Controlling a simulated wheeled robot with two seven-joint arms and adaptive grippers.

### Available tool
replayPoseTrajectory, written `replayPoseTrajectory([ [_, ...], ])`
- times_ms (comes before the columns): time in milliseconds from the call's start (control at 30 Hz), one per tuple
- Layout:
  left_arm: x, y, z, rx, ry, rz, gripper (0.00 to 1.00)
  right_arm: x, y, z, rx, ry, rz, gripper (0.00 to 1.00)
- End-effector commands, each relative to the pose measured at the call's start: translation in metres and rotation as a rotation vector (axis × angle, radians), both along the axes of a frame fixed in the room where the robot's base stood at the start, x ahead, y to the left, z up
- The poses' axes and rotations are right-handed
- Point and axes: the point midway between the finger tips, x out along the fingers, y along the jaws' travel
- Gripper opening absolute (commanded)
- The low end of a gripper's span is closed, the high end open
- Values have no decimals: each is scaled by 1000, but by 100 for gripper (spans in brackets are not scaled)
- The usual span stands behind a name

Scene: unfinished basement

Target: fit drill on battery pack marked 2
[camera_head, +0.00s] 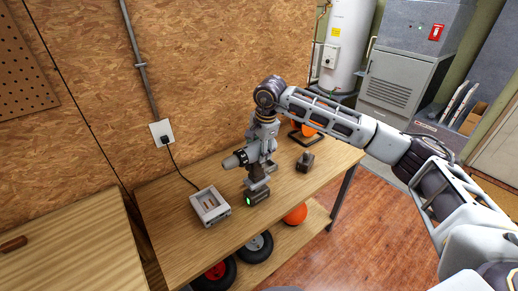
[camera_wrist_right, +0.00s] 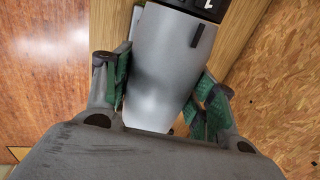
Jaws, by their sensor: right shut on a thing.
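My right gripper (camera_head: 262,156) is shut on the grey drill (camera_head: 238,160) and holds it upright over the table, chuck to the left. In the right wrist view the green-padded fingers (camera_wrist_right: 160,80) sit on both sides of the drill's grey body (camera_wrist_right: 158,70). A dark battery pack (camera_head: 256,193) with a green light stands right below the drill's handle. I cannot tell whether drill and pack touch or are joined. A second dark battery pack (camera_head: 305,162) stands apart to the right. No number is readable on either pack. My left gripper is not in view.
A light grey charger (camera_head: 210,206) with a cord to the wall outlet (camera_head: 161,132) sits left of the lit pack. An orange thing (camera_head: 307,130) stands at the table's back right. The wooden table's (camera_head: 165,215) lower shelf holds wheels and an orange ball (camera_head: 296,215).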

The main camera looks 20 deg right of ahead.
Motion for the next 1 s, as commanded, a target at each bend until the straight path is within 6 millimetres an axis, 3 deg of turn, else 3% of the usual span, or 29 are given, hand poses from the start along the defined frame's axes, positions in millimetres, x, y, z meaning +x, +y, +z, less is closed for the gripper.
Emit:
replayPoseTrajectory([
  [433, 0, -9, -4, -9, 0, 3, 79, 1, 0, 2, 2, -5, 0, 19],
  [1000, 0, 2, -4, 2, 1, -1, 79, 1, 0, 2, 3, -4, 0, 19],
])
